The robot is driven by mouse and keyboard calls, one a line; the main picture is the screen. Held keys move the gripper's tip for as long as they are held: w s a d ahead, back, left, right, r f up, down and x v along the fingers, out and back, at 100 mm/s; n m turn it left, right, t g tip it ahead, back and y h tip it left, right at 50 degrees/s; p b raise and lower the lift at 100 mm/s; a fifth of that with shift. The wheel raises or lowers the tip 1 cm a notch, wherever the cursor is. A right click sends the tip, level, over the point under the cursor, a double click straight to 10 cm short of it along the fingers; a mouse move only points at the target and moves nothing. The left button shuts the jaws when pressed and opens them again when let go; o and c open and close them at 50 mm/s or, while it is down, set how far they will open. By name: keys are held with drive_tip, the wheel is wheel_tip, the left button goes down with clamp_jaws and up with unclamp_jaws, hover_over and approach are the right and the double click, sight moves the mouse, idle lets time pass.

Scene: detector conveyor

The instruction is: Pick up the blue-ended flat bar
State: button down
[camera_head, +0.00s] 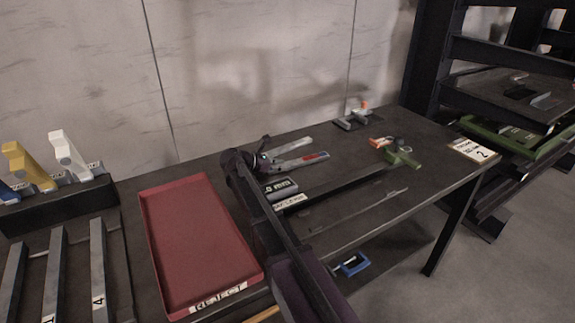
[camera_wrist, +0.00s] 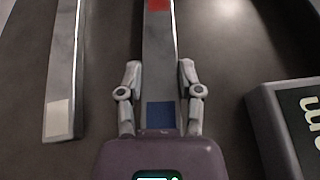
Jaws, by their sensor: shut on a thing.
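The blue-ended flat bar (camera_wrist: 159,60) is grey metal. In the wrist view it lies lengthwise between the two fingers of my gripper (camera_wrist: 161,82), with its blue patch near the palm and a red patch further along. My gripper is shut on it near the blue patch. In the head view the bar (camera_head: 295,162) reaches right from my gripper (camera_head: 264,162) over the table, with red and blue marks toward its far end. My gripper partly hides its near end. I cannot tell whether the bar touches the table.
A second flat bar with a white end (camera_wrist: 62,85) lies close on the left. A dark block with white lettering (camera_wrist: 285,125) stands close on the right. A red reject tray (camera_head: 200,240) is left of my arm. Orange and green tools (camera_head: 400,155) lie further right.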

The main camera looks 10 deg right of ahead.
drive_tip(key=shift+r, duration=0.2)
drive_tip(key=shift+r+p, duration=1.8)
drive_tip(key=shift+p, duration=0.15)
drive_tip(key=s+a, duration=0.3)
drive_tip(key=s, duration=0.1)
drive_tip(key=s+a, duration=0.4)
drive_tip(key=s+a+r+p, duration=0.1)
drive_tip(key=s+a, duration=0.2)
drive_tip(key=s, duration=0.1)
drive_tip(key=shift+s+a, duration=0.1)
drive_tip(key=shift+a, duration=0.1)
drive_tip(key=shift+s, duration=0.1)
